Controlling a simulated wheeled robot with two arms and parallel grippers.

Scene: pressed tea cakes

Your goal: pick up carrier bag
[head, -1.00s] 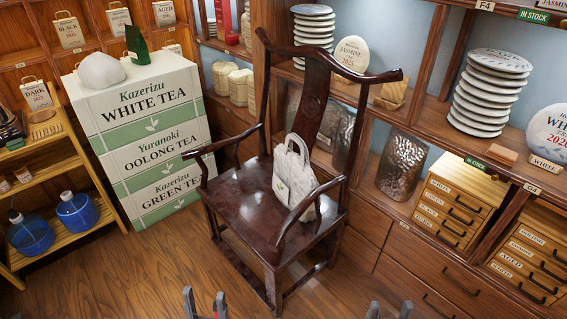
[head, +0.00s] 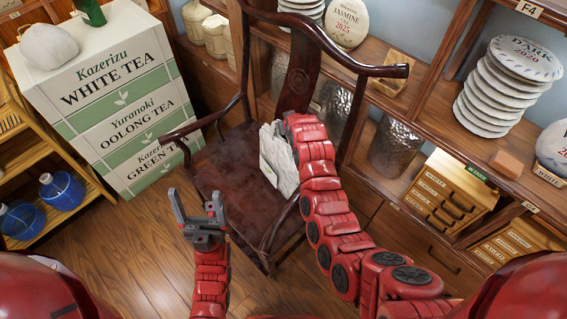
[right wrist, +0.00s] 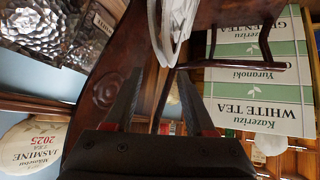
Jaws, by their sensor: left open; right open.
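The white carrier bag (head: 272,158) stands on the seat of the dark wooden armchair (head: 228,178), partly hidden by my right arm. In the right wrist view the bag (right wrist: 168,25) shows at the top, beyond the fingertips. My right gripper (right wrist: 158,78) is open, with nothing between its fingers. In the head view its jaws are hidden behind my right arm near the bag. My left gripper (head: 197,207) is open and empty in front of the chair, to the left of the bag and apart from it.
The chair's armrests and back surround the seat. A stack of tea boxes (head: 110,95) stands at left, beside a shelf with blue-based bottles (head: 62,190). Shelves with stacked tea cakes (head: 500,95) and small drawers (head: 445,195) line the right. Floor in front is clear.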

